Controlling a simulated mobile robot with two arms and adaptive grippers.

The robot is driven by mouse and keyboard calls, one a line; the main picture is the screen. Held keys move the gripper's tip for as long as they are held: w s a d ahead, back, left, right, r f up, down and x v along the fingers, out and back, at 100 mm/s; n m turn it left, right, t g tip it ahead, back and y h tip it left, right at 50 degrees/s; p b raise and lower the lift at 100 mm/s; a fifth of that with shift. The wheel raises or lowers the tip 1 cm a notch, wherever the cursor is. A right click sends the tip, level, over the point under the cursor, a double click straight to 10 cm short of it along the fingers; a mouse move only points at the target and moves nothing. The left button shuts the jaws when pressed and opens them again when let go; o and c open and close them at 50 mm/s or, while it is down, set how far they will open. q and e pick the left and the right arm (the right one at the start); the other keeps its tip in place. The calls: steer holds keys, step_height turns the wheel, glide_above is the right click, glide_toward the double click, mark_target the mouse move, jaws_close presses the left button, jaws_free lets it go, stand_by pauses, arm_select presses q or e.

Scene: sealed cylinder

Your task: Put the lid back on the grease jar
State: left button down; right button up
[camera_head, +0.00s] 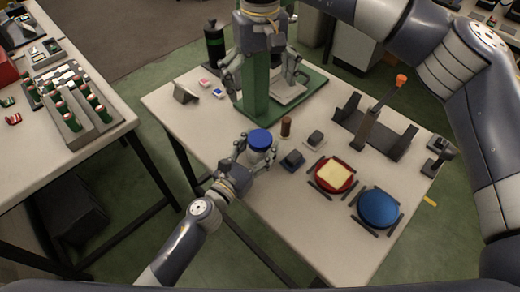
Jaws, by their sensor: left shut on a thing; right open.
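A pale jar (257,155) stands near the table's front left edge, with a blue lid (260,138) on its top. I cannot tell whether the lid is seated fully. My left gripper (255,152) is shut on the jar, its fingers around the body below the lid. The fingers hide part of the jar. My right gripper (262,82) is open and empty, pointing down, farther back than the jar and in front of the green stand as seen here.
A green stand (257,100) rises behind the jar. A brown cylinder (286,127) and small dark blocks (292,160) are just right of it. Farther right are a red dish (335,187), a blue disc (378,207) and a dark rack (390,140). The table's (300,225) front is clear.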

arm_select(q)
steer(key=shift+c, duration=2.3)
jaws_free()
steer(key=shift+s, duration=0.1)
steer(key=v, duration=1.2)
